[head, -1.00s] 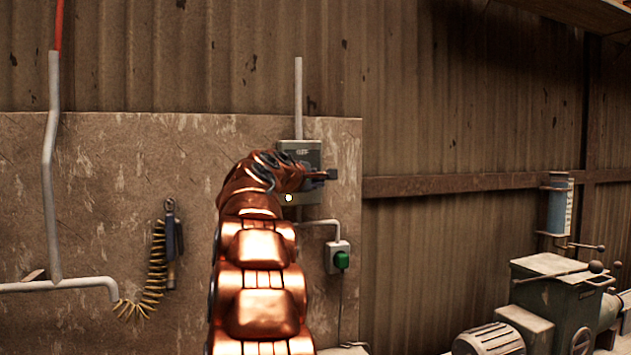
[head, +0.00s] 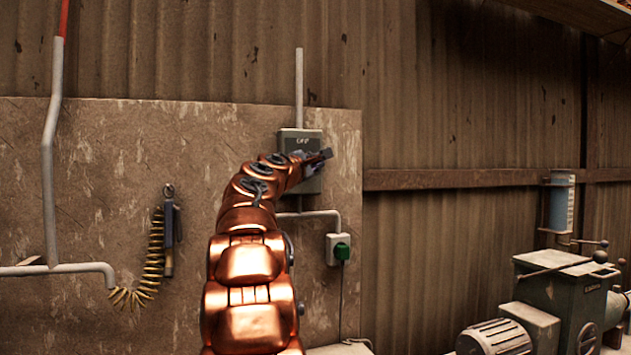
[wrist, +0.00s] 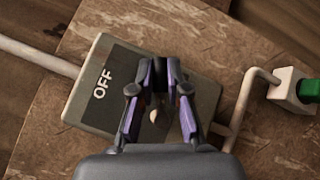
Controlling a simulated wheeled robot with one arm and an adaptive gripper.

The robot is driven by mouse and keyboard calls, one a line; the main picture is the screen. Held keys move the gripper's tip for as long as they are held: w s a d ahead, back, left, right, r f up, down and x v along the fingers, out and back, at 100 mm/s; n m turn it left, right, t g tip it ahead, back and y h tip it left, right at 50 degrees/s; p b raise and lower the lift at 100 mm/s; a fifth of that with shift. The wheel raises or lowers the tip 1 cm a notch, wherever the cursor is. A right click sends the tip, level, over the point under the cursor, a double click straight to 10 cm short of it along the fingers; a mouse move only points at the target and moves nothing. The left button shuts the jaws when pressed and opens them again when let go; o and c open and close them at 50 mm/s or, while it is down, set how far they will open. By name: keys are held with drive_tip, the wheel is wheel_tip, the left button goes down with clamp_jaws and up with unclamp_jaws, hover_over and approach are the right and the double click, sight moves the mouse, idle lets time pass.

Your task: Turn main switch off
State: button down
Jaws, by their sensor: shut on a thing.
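The main switch is a grey wall box (head: 288,143) with OFF lettering at its top, right of centre in the head view. The box also fills the middle of the wrist view (wrist: 95,120), turned on its side. My gripper (head: 325,156) is in front of the box, tilted up to the right. In the wrist view my gripper (wrist: 160,76) has its fingers drawn together at the box front, shut on the switch handle, which they mostly hide. A small pale spot (wrist: 153,116) shows between the fingers; I cannot tell if it is lit.
A socket with a green plug (head: 342,251) is below right of the box. A yellow coiled hose (head: 152,262) hangs at left, beside a pipe (head: 50,170). A green-grey machine (head: 560,290) stands at lower right. The wall between hose and box is clear.

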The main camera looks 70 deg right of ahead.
drive_tip(key=n+t+h+b, duration=0.1)
drive_tip(key=n+b, duration=0.1)
drive_tip(key=b, duration=0.1)
drive_tip(key=n+t+h+b, duration=0.2)
drive_tip(key=n+b, duration=0.1)
drive_tip(key=w+a+n+t+h+b, duration=0.1)
drive_tip(key=n+b, duration=0.2)
drive_tip(key=b, duration=0.1)
drive_tip(key=shift+r+h, duration=0.3)
drive_tip(key=shift+r, duration=0.1)
drive_tip(key=n+t, duration=0.1)
drive_tip(key=n+t+b, duration=0.1)
drive_tip(key=n, duration=0.1)
drive_tip(key=n+t+b, duration=0.1)
drive_tip(key=t, duration=0.1)
drive_tip(key=shift+w+a+r+n+h, duration=0.15)
drive_tip(key=shift+w+r+n+h, duration=0.15)
drive_tip(key=shift+n, duration=0.1)
drive_tip(key=shift+w+a+r+n+t+y+b, duration=0.15)
drive_tip(key=shift+n+t+y+b, duration=0.1)
drive_tip(key=shift+n+t, duration=0.8)
drive_tip(key=shift+w+a+r+n+t+y+b, duration=0.1)
drive_tip(key=shift+w+a+n+t+y+b, duration=0.1)
drive_tip(key=shift+n+t, duration=0.85)
drive_tip(key=shift+w+a+r+n+t+y+b, duration=0.1)
drive_tip(key=shift+n+t+y+b, duration=0.15)
drive_tip(key=shift+n+t, duration=0.75)
drive_tip(key=shift+w+a+n+t+y, duration=0.1)
drive_tip(key=shift+n+t+y, duration=0.3)
drive_tip(key=shift+n+t, duration=0.25)
